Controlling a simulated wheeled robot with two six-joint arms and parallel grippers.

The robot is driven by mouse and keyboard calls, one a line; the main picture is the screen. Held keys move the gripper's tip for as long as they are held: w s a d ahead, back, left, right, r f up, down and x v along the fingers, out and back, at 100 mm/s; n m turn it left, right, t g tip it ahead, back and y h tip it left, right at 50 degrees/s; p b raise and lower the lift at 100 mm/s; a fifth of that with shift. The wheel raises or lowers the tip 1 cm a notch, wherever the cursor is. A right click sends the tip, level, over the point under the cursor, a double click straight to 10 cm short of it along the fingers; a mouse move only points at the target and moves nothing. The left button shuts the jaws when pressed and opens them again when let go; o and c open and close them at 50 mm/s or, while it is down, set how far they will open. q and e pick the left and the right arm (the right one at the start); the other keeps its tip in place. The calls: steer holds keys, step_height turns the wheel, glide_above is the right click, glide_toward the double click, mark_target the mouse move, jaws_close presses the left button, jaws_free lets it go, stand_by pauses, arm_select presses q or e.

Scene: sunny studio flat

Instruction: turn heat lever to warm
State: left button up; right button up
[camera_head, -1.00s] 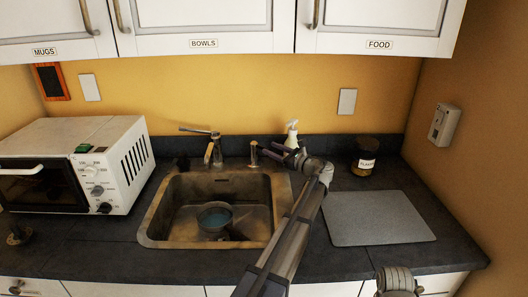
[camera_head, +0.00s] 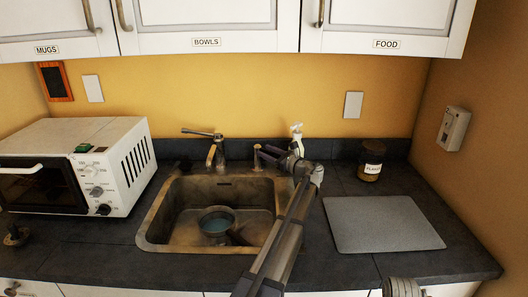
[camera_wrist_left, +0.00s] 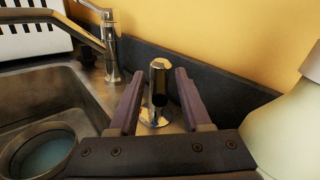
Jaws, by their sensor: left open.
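A short metal post (camera_head: 257,160) stands on the sink's back rim, right of the tap (camera_head: 216,153). It seems to be the heat lever, but no warm mark is readable. My left gripper (camera_head: 262,153) is at the post's top in the head view, partly covering it. In the left wrist view, the open fingers of the gripper (camera_wrist_left: 157,100) flank the post (camera_wrist_left: 158,78), with a gap on each side. The post is upright, and its dark glossy front faces the wrist camera.
The sink (camera_head: 152,222) holds a pan (camera_head: 217,221) with bluish water. A spray bottle (camera_head: 297,133) stands close behind the gripper, large at right in the wrist view (camera_wrist_left: 295,125). A jar (camera_head: 371,160) and grey board (camera_head: 385,223) lie right; a toaster oven (camera_head: 125,165) stands left.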

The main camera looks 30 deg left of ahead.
arm_select(q)
steer(key=shift+x, duration=0.85)
jaws_close()
stand_by(0.9)
